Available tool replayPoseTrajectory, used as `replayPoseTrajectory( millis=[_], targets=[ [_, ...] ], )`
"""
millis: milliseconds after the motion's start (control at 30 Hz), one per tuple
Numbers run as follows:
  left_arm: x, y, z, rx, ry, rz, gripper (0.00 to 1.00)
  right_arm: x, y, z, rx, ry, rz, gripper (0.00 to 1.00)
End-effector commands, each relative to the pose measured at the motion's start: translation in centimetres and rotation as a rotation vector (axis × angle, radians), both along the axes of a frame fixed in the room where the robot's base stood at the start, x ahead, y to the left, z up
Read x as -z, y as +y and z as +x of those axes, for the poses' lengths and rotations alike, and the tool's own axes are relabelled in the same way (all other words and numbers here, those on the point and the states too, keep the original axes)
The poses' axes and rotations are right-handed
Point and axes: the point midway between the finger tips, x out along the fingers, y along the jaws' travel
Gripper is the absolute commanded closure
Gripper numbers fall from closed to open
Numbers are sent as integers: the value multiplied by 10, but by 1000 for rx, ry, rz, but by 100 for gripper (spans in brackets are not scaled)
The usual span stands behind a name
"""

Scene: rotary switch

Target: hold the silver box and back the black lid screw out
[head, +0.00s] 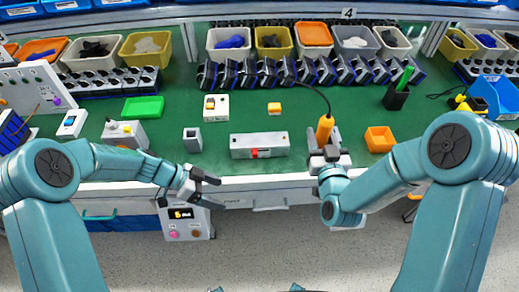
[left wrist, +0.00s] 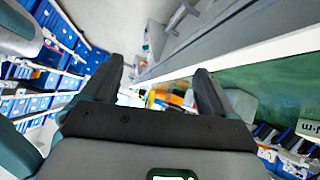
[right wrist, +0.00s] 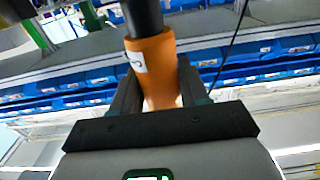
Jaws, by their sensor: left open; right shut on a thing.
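A long silver-grey box (head: 240,146) with a small red part on its front lies near the front edge of the green bench, in the head view. I cannot make out a black lid screw on it. My right gripper (head: 328,152) is shut on the orange handle of a corded power screwdriver (head: 325,130), right of the box and apart from it. The right wrist view shows that orange handle (right wrist: 153,65) between the fingers. My left gripper (head: 214,191) is open and empty in front of the bench edge, left of and below the box. Both its fingers (left wrist: 158,85) show in the left wrist view.
A small grey open box (head: 192,139) stands left of the silver box. Dark racks and parts bins line the back.

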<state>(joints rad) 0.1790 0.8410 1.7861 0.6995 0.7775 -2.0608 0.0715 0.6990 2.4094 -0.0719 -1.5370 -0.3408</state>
Motion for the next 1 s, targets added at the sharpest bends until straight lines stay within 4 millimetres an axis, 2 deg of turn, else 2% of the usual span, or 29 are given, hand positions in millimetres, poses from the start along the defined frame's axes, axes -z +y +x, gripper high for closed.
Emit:
replayPoseTrajectory(
  millis=[1000],
  targets=[
    [-9,-2,9,49,-75,-49,13,4,0,0,1,-4,0,100]
  ],
)
